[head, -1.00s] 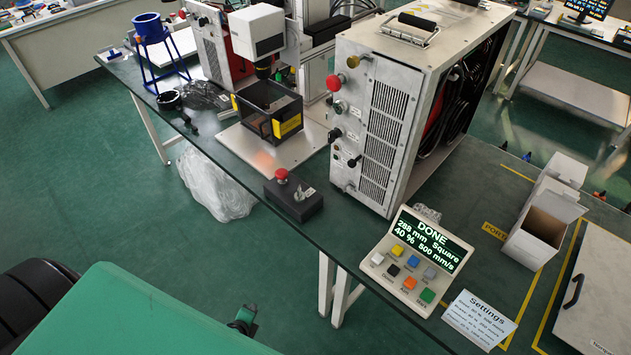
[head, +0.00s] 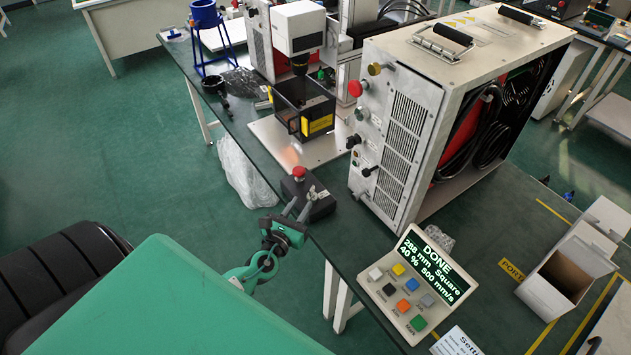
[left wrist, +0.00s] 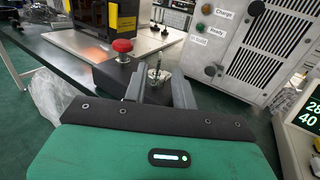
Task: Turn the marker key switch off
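A small black control box (head: 320,207) stands at the near edge of the dark table, with a red mushroom button (head: 299,172) on top. A metal key switch (left wrist: 156,72) stands on this box beside the red button (left wrist: 122,46) in the left wrist view. My left gripper (head: 298,207) is at the box in the head view, in front of its near side. In the left wrist view my left gripper (left wrist: 159,88) is open, and the key shows between its grey fingers, apparently just beyond them. I cannot tell whether they touch it. My right gripper is out of view.
A large grey cabinet (head: 403,125) with knobs and another red button stands right of the box. A keypad console (head: 418,285) reading DONE stands nearer right. The marking machine (head: 297,28) and its dark open enclosure (head: 287,97) stand behind. An open carton (head: 560,280) is farther right.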

